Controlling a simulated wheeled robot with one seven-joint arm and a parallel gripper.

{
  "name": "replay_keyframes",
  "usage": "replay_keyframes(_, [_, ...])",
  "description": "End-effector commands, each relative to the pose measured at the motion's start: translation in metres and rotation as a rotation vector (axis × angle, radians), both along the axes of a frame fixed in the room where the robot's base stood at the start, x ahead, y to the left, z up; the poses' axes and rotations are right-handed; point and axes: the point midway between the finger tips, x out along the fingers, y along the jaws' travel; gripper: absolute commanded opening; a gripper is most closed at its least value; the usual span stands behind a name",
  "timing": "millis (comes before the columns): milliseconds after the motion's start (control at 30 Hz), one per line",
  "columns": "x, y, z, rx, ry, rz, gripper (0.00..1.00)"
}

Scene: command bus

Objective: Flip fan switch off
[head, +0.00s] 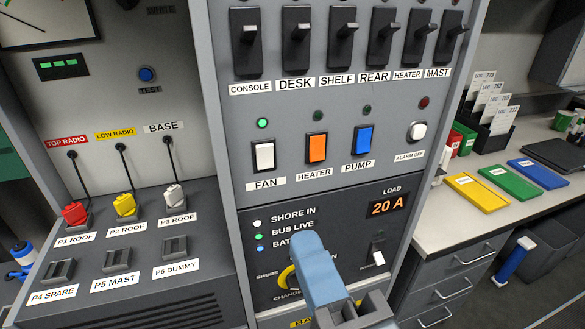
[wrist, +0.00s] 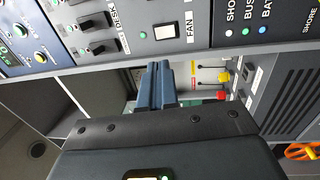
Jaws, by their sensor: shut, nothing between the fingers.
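The fan switch (head: 263,155) is a white rocker in a dark frame above the FAN label, at the left of the row on the grey panel. The green lamp (head: 262,123) above it is lit. In the wrist view the fan switch (wrist: 165,31) lies beyond my fingertips, with its green lamp (wrist: 144,34) beside it. My gripper (wrist: 160,66) is shut and empty, its two blue fingers side by side. The fingertips appear apart from the panel; the exact gap cannot be told. My pale blue arm part covers some of the lower panel in the head view.
Beside the fan switch are the orange heater switch (head: 316,147), the blue pump switch (head: 363,139) and the white alarm-off button (head: 417,131). Black toggles (head: 296,42) line the panel above. Colored plugs with cables (head: 125,204) stand to the left.

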Motion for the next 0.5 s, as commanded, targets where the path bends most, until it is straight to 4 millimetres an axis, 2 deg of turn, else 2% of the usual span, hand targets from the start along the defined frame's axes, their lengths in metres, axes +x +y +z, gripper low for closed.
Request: replay_keyframes(500, [0.0064, 0.0023, 0.0004, -0.001, -0.004, 0.0, 0.0])
